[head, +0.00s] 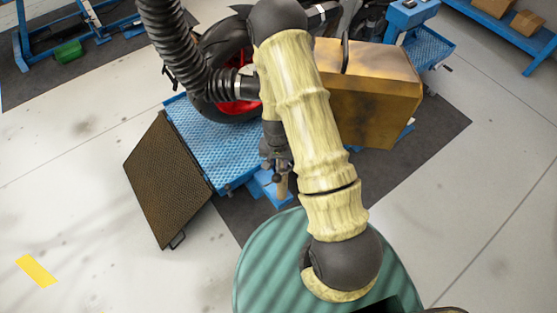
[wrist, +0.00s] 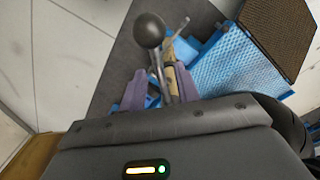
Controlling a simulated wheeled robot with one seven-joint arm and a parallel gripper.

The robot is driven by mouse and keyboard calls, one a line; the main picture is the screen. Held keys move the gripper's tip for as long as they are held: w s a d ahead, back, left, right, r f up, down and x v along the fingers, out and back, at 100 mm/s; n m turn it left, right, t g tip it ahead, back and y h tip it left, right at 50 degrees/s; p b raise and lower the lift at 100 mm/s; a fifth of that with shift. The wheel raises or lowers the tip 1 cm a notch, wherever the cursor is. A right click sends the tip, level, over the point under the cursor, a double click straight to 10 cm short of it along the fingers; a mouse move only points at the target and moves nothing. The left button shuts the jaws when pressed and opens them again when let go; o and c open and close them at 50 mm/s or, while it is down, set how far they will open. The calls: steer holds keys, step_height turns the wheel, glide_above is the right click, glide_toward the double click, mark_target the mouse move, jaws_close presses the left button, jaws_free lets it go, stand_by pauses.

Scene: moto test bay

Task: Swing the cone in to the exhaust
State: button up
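A black corrugated hose (head: 165,45) comes down from the top left in the head view. It bends right to a grey band and dark collar (head: 243,88) beside my forearm, which hides what lies beyond. I cannot make out a separate cone or the exhaust. My gripper (head: 278,165) points down over the lift's near edge. In the wrist view my gripper (wrist: 160,85) has its two purple fingers spread apart. A grey lever with a black ball knob (wrist: 149,30) and a tan post (wrist: 171,78) show between and beyond them; contact is unclear.
A red-rimmed motorcycle wheel (head: 228,103) stands on the blue lift platform (head: 205,143). A brown ramp (head: 165,185) slopes off its left side. A tan box (head: 375,100) is right of my arm. A green round top (head: 265,275) lies below my arm.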

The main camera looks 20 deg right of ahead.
jaws_close()
steer(key=shift+w+d, duration=0.1)
stand_by(0.4)
